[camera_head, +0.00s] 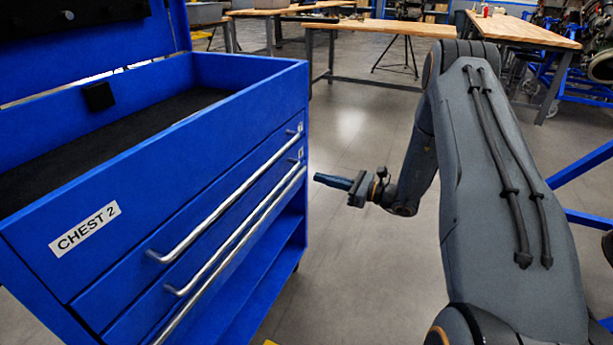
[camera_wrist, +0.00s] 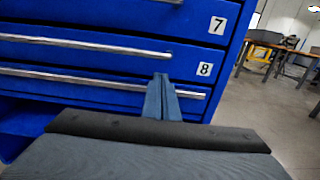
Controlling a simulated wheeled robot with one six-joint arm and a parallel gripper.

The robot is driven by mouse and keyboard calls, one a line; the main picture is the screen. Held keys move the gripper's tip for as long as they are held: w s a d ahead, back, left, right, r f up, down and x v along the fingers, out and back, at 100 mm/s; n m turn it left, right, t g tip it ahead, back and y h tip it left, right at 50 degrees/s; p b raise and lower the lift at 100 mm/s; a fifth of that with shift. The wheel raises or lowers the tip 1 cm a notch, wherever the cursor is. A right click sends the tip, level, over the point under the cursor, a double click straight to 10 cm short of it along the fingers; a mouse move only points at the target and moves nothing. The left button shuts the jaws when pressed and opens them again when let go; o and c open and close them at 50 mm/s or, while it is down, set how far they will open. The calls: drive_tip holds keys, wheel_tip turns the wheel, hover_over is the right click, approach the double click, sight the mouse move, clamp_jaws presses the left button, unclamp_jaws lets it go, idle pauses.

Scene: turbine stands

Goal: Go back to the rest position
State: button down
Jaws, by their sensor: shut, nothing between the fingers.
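My gripper (camera_head: 330,181) is at the end of my bent arm, right of the blue tool chest labelled CHEST 2 (camera_head: 200,179). Its fingers point left toward the chest's drawer side and look apart from it in the head view. In the wrist view my gripper (camera_wrist: 162,98) has its fingers together, with nothing between them. The drawers look closed.
Wooden-topped workbenches (camera_head: 385,27) stand at the back, with another bench (camera_head: 525,30) at the back right. Blue frame bars (camera_head: 585,162) are close on the right. The grey floor (camera_head: 345,260) between the chest and my arm is clear.

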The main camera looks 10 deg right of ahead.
drive_tip(key=s+a+r+n+g+h+p, duration=0.1)
drive_tip(key=s+a+r+n+g, duration=0.25)
drive_tip(key=s, duration=0.35)
drive_tip(key=s+a+r+n+g+h+p, duration=0.1)
drive_tip(key=s+a+r+n+g, duration=0.15)
drive_tip(key=s+n+g, duration=0.35)
drive_tip(key=s+a+r+n+g+h+p, duration=0.1)
drive_tip(key=s+a+r+n+g+h, duration=0.2)
drive_tip(key=s, duration=0.6)
drive_tip(key=s+d+r+n+h+p, duration=0.1)
drive_tip(key=s+d+r+n+h, duration=0.1)
drive_tip(key=s+n, duration=0.4)
drive_tip(key=s+d+r+n+t+h+p, duration=0.1)
drive_tip(key=s+d+r+n+h, duration=0.2)
drive_tip(key=s+n+h, duration=0.4)
drive_tip(key=shift+s+d+r+p, duration=0.15)
drive_tip(key=shift+s+r+p, duration=0.2)
drive_tip(key=shift+s+r, duration=0.45)
drive_tip(key=shift+t, duration=0.25)
